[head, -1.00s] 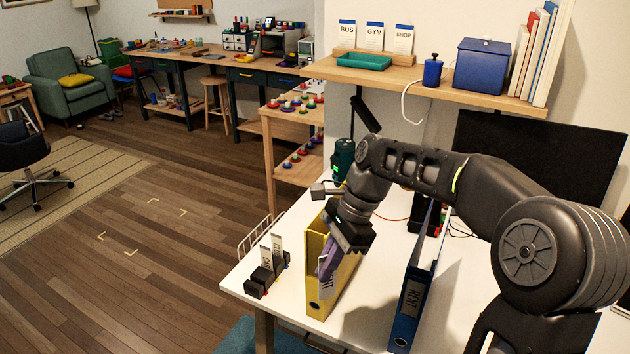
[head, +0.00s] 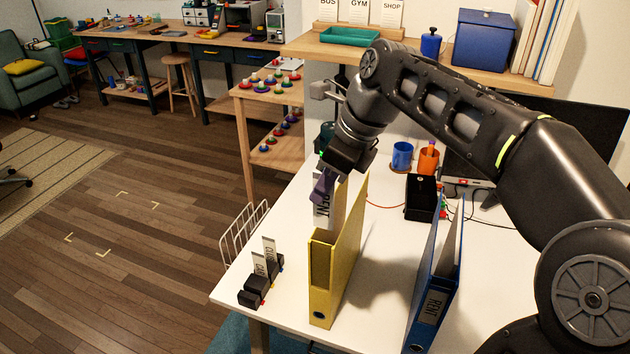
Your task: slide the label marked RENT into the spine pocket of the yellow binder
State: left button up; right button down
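The yellow binder (head: 343,275) stands upright on the white table, its narrow spine towards me. The spine shows a round finger hole low down and no label lettering. My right gripper (head: 323,190) is above the binder's top, at its left. It is shut on the upper end of a white label marked RENT (head: 322,213), which hangs upright with its lower end close to the binder's top edge. I cannot tell whether they touch. The gripper's dark wrist hides part of the fingers. My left gripper is not in view.
A blue binder (head: 420,308) with a RENT spine label stands to the right. A black holder (head: 254,297) with two cards is at the left, by a white wire rack (head: 243,232). Blue (head: 402,157) and orange (head: 428,162) cups and a black box (head: 421,198) stand behind.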

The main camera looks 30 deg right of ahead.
aim_at(322, 206)
jog(key=shift+s, duration=0.1)
notch_tip(322, 206, down, 4)
jog(key=b, duration=0.4)
jog(key=shift+w+a, duration=0.1)
jog(key=shift+w, duration=0.1)
dwell(0.8)
notch_tip(322, 206, down, 7)
jog(key=b, duration=0.4)
dwell(3.5)
jog(key=c, duration=1.6)
grip_release()
jog(key=shift+o, duration=0.3)
